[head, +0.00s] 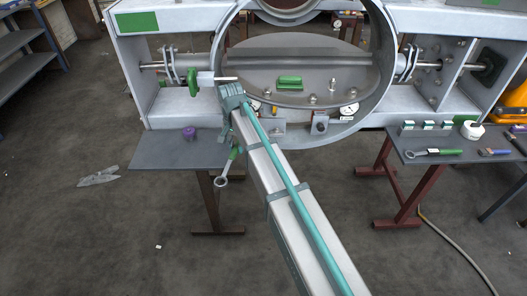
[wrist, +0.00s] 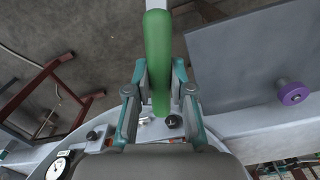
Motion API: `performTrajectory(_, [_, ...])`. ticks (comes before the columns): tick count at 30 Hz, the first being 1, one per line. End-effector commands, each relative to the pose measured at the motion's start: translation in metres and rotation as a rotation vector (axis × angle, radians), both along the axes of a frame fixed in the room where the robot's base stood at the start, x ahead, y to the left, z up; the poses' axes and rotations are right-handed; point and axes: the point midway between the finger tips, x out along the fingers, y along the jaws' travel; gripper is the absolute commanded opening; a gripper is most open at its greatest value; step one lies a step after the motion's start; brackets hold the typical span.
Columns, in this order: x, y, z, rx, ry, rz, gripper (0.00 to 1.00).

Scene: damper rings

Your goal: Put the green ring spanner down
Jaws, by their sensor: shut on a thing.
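My gripper (wrist: 158,75) is shut on the green handle of a ring spanner (wrist: 158,45). In the wrist view the handle stands between the two fingers, and its pale shank runs out of the top edge. In the head view the held spanner's ring end (head: 221,182) hangs in the air in front of the left table (head: 150,155), below its edge. Part of its handle and my fingertips are hidden by my arm there. The left table is mostly bare, with a purple knob (head: 189,132) near its back; the knob also shows in the wrist view (wrist: 292,93).
The right table (head: 400,143) carries another green-handled spanner (head: 433,152), a blue-handled tool (head: 495,152), a white cup (head: 472,130) and small blocks. A green-handled clamp (head: 193,82) juts out above the left table.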

Motion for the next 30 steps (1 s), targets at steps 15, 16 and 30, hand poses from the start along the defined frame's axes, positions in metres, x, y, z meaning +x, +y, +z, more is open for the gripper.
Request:
performTrajectory(15, [0.052,0.19,-0.022,-0.007,-0.01,-0.74,0.0])
performTrajectory(16, [0.054,0.197,-0.023,-0.007,-0.01,-0.787,0.0])
performTrajectory(30, [0.066,0.258,-0.031,-0.004,-0.013,-1.253,0.0])
